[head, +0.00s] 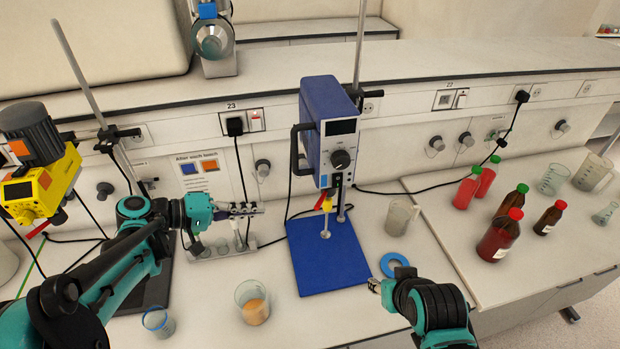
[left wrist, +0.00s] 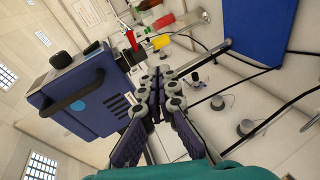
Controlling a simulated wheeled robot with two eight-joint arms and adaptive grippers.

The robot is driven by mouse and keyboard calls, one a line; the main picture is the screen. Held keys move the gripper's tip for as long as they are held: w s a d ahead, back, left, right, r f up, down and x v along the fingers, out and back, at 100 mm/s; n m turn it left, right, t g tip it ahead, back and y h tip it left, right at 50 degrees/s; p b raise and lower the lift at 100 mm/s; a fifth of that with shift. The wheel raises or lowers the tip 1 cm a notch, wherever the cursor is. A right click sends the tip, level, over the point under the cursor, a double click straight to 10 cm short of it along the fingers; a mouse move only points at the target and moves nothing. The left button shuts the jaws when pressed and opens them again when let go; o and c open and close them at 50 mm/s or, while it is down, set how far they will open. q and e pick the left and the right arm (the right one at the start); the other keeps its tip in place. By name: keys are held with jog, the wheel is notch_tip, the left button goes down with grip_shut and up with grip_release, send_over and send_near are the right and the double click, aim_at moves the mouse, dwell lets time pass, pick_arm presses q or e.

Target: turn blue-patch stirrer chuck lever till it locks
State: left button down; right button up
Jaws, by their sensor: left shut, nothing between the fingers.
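The blue stirrer (head: 327,130) stands at the middle of the bench above its blue base plate (head: 335,272). In the left wrist view its housing (left wrist: 70,105) carries a light blue patch. Under the housing is a yellow and red chuck lever (head: 326,204); its exact angle is too small to tell. My left gripper (head: 258,209) is shut and empty, to the left of the chuck and apart from it. Its closed fingers (left wrist: 160,80) also show in the left wrist view. My right gripper (head: 375,285) is low, right of the base plate; its fingers are too small to judge.
A yellow stirrer (head: 38,185) with an orange patch stands at far left. Bottles (head: 499,237) stand at right. Cables run behind.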

pick_arm(q)
notch_tip(320, 180, up, 3)
jog(key=h, duration=0.1)
send_near(324, 194)
jog(key=w, duration=0.3)
jog(key=shift+h, duration=0.3)
jog(key=d, duration=0.1)
jog(key=s+d+f, duration=0.1)
jog(key=s+d+f+p, duration=0.1)
jog(key=d, duration=0.1)
jog(key=shift+d, duration=0.1)
